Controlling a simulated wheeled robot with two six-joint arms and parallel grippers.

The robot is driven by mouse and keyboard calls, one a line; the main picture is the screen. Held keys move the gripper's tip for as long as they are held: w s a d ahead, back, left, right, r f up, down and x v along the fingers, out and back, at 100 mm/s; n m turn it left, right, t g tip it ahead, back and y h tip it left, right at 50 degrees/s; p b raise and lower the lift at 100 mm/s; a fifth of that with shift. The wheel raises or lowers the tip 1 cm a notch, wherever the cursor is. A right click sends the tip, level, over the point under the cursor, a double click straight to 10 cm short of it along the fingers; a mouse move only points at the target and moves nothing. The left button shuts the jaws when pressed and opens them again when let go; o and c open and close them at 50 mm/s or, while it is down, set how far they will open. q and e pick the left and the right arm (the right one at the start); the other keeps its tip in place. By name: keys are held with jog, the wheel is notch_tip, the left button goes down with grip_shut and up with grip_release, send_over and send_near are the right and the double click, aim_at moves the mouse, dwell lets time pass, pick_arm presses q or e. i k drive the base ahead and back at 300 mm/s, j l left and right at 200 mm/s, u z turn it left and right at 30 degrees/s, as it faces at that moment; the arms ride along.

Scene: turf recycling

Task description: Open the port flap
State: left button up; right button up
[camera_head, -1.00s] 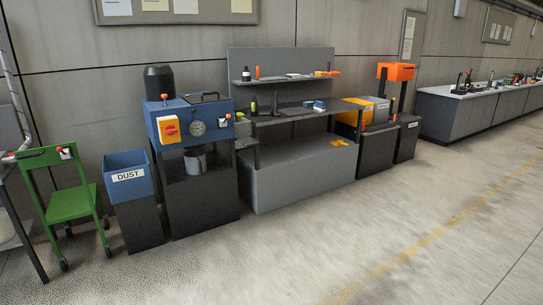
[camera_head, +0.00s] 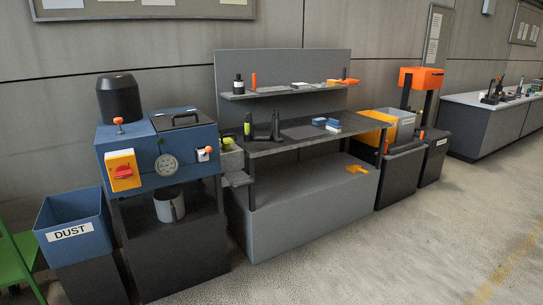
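A blue machine (camera_head: 185,150) stands on a dark cabinet at the left. On its top right is a black panel with a handle (camera_head: 187,117), lying flat; I cannot tell if this is the port flap. Its front carries a yellow plate with a red rotary switch (camera_head: 123,172), a round gauge (camera_head: 166,165) and a small white switch box with an orange tip (camera_head: 205,153). A black cylinder (camera_head: 119,98) and an orange-tipped lever (camera_head: 118,124) are on top. A grey metal cup (camera_head: 169,206) is below the machine. Neither of my grippers is in view.
A blue DUST bin (camera_head: 73,232) stands left of the machine, beside a green cart (camera_head: 17,262). A grey workbench (camera_head: 305,205) with shelves is to the right, then dark bins (camera_head: 400,177) and an orange-topped unit (camera_head: 421,78). The concrete floor (camera_head: 400,250) in front is clear.

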aim_at(226, 139)
jog(key=i+l, duration=0.1)
jog(key=i, duration=1.85)
jog(key=j+u, duration=0.05)
jog(key=j, duration=0.05)
